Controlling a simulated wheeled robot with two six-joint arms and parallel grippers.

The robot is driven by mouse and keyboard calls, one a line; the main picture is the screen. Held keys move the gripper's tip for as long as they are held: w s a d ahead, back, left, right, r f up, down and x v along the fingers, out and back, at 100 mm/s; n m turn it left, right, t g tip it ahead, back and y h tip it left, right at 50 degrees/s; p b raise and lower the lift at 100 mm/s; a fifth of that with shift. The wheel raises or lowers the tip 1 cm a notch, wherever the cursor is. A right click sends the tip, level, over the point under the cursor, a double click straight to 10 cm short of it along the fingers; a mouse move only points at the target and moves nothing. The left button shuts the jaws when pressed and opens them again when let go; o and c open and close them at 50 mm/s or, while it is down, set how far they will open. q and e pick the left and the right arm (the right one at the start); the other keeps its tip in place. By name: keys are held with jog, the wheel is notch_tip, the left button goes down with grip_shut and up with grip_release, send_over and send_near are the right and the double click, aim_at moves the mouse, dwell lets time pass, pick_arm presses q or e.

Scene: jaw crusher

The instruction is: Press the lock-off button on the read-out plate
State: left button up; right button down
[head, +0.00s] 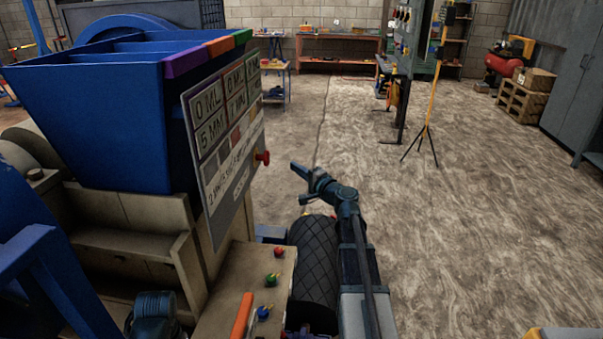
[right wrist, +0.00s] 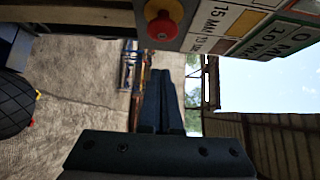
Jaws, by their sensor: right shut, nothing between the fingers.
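The read-out plate (head: 222,165) is a pale upright panel with text and coloured squares, fixed to the side of the blue hopper. The lock-off button (head: 262,157) is a red knob sticking out from the plate's right edge. My right gripper (head: 296,170) is shut and empty, a short way right of the button and apart from it. In the right wrist view the red button (right wrist: 163,20) sits on a yellow base at the top, beside the plate (right wrist: 232,22). The closed fingers (right wrist: 160,85) are below it in that picture. My left gripper is not in view.
A control box (head: 255,280) with red, green and blue knobs and an orange lever stands below the plate. A dark tyre (head: 315,262) is beside it. The blue hopper (head: 100,110) fills the left. A yellow stand (head: 428,120) is farther right; open floor lies between.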

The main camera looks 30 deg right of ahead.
aim_at(263, 158)
jog(key=w+a, duration=0.3)
jog(key=w, duration=0.3)
jog(key=shift+w+a, duration=0.4)
